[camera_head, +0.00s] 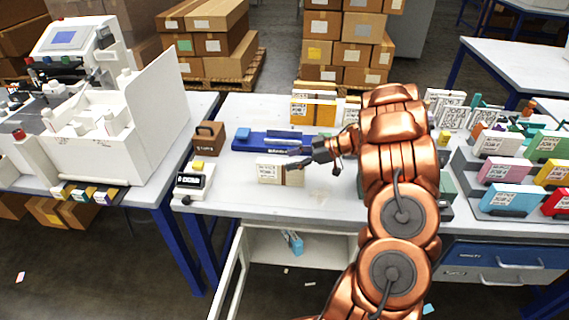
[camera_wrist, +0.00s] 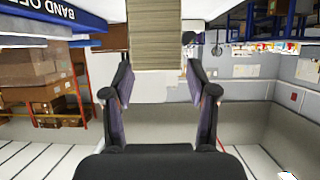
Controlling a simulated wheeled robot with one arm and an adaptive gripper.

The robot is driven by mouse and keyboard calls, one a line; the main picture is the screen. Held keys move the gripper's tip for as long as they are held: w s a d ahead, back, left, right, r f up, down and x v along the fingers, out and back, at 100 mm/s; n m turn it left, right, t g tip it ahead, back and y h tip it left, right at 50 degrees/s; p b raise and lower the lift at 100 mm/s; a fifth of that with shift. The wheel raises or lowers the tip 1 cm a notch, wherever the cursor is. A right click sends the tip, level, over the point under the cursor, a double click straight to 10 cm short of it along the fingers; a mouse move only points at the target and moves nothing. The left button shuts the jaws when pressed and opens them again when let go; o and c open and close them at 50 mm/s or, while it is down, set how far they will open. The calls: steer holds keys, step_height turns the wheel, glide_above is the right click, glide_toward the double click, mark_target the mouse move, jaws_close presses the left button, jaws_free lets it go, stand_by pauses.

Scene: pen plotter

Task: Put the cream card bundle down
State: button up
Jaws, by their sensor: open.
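The cream card bundle (camera_head: 270,174) stands on the white table, with a printed label on its front and a brown part at its right side. My gripper (camera_head: 303,163) is open just above and to the right of it. In the wrist view, the bundle's striped layered edge (camera_wrist: 155,38) shows between and just beyond the two spread fingers (camera_wrist: 157,78). Gaps show on both sides of it there. The bundle's underside is hard to make out.
A blue banding tray (camera_head: 262,143) lies behind the bundle. A small white device (camera_head: 193,184) and a brown box (camera_head: 208,138) stand to the left. Yellow-orange card bundles (camera_head: 318,110) stand at the back. Racks of coloured bundles (camera_head: 505,170) fill the right. Bare table lies in front.

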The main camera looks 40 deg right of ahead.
steer(key=shift+v, duration=1.8)
steer(key=w+d+r+m+t+h, duration=0.2)
steer(key=w+d+r+t+h, duration=0.15)
steer(key=w+r+h, duration=0.5)
step_height(320, 180, up, 12)
steer(key=d+m+h, duration=0.3)
steer(key=m+h, duration=0.2)
steer(key=h, duration=0.2)
steer(key=s+a+f+m+g+y, duration=0.1)
steer(key=s+a+f+g, duration=0.3)
steer(key=s+a, duration=0.8)
steer(key=s+a+f+g+y, duration=0.3)
steer(key=s+a, duration=0.8)
steer(key=s, duration=0.5)
steer(key=s+a+f+m+g+y, duration=0.1)
steer(key=s+a+f+g, duration=0.4)
steer(key=s+a, duration=0.7)
steer(key=shift+s+a+f+m+g+y, duration=0.2)
steer(key=shift+s+a+m+g+y, duration=0.2)
steer(key=shift+s+g, duration=0.55)
